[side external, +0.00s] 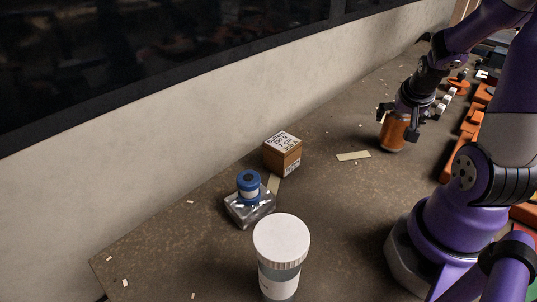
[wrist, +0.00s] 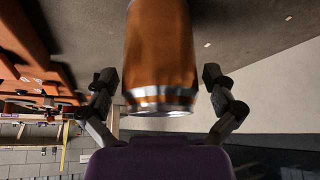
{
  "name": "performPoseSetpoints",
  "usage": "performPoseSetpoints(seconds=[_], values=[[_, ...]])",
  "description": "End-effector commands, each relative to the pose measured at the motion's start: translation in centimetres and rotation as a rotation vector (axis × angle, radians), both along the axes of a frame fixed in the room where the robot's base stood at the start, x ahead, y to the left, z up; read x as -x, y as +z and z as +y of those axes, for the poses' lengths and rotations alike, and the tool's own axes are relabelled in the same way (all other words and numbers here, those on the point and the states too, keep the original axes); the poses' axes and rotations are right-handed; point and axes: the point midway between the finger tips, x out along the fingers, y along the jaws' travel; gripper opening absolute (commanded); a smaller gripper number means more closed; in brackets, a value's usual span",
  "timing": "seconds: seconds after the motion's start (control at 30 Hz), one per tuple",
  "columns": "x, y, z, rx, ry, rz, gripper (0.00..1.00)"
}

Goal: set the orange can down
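The orange can (side external: 395,135) is upright with a silver rim, on the far right part of the brown table (side external: 330,200) in the side view. Its base appears to be at the table top. In the wrist view the can (wrist: 160,50) fills the upper middle, with its silver rim nearest the camera. My gripper (side external: 397,122) is above and around the can's upper part. In the wrist view my gripper's fingers (wrist: 160,90) are spread on both sides of the can, with a narrow gap on each side. The gripper looks open.
A brown labelled box (side external: 283,155), a blue spool-like item (side external: 249,184) on a clear silvery block (side external: 250,208), and a white-lidded jar (side external: 281,250) stand on the table. A pale strip (side external: 353,156) lies near the can. Orange parts (side external: 467,130) line the right side. A wall runs behind.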

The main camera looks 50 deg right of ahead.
Motion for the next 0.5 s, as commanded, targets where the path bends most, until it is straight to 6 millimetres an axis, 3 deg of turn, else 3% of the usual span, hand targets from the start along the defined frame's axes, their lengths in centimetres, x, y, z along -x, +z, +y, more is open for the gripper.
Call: performPoseSetpoints(seconds=[0.27,0.5], values=[[0.0,0.1,0.0,0.001,0.0,0.0,1.0],[0.4,2.3,0.9,0.004,0.001,-0.004,1.0]])
